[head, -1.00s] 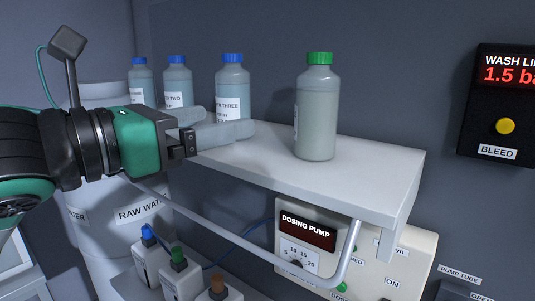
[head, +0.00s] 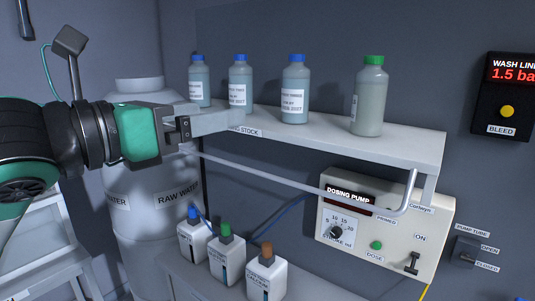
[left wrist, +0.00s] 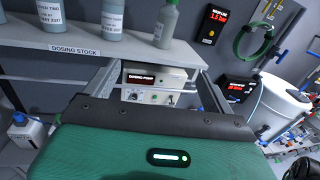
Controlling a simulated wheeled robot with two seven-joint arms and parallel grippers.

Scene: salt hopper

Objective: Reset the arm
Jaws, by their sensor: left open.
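My left gripper (head: 246,121) comes in from the left in the head view, just in front of the shelf's left part. In the left wrist view its two fingers (left wrist: 154,88) stand wide apart with nothing between them, so it is open and empty. The dosing pump shows beyond the gap between the fingers. My right gripper is in neither view.
A shelf (head: 400,143) holds three blue-capped bottles (head: 295,92) and a green-capped bottle (head: 369,98). Below are the dosing pump (head: 400,225) and small capped jugs (head: 228,262). A raw water drum (head: 150,225) stands behind my arm. A guard rail (head: 290,177) runs under the shelf.

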